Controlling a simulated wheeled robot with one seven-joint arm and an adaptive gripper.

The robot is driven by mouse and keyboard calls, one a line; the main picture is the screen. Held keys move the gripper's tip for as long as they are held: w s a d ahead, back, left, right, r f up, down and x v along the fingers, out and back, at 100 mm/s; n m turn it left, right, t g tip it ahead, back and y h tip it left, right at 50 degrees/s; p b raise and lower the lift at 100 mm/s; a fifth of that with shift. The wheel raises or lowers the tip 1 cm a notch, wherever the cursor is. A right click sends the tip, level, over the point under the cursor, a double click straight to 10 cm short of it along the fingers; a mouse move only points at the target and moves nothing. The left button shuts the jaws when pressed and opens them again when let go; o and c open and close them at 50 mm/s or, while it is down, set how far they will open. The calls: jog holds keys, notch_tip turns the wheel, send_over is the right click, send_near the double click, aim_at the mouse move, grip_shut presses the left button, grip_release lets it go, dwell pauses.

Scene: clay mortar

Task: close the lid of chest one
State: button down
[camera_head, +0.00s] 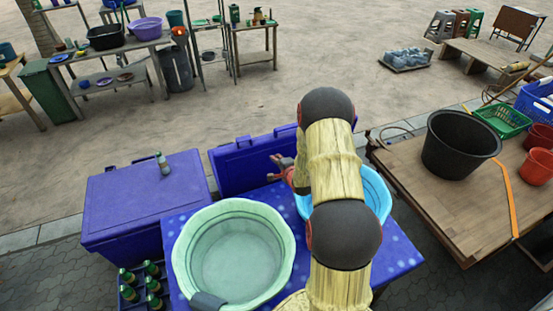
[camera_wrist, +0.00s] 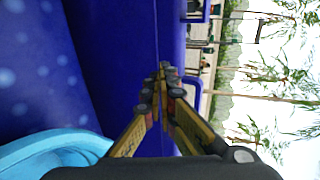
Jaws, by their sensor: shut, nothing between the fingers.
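A blue chest (camera_head: 140,205) with a flat, shut top stands at the left. A second blue chest-like body (camera_head: 235,172) stands behind the blue spotted table, with handle-like parts along its upper edge. I cannot tell which is chest one, or whether the second one's face is a raised lid or a wall. My gripper (camera_head: 278,163) is in front of this face near its upper part. In the wrist view my gripper (camera_wrist: 165,78) is shut and empty, with the blue face (camera_wrist: 120,60) beside it. Contact cannot be told. My arm hides the right part of this chest.
The spotted table (camera_head: 400,250) holds a pale green basin (camera_head: 238,255) and a light blue basin (camera_head: 377,190), partly behind my arm. A small bottle (camera_head: 162,163) stands on the left chest. A bottle crate (camera_head: 145,285) sits below it. A wooden platform (camera_head: 430,205) with a black tub is at right.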

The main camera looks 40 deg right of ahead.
send_near(265, 146)
notch_tip(265, 146, down, 3)
jog(key=w, duration=0.2)
jog(key=shift+w+d+r, duration=0.15)
jog(key=shift+w+d, duration=0.55)
jog(key=shift+w, duration=0.25)
jog(key=shift+w+d, duration=0.2)
jog(key=shift+w, duration=0.35)
jog(key=shift+r, duration=0.1)
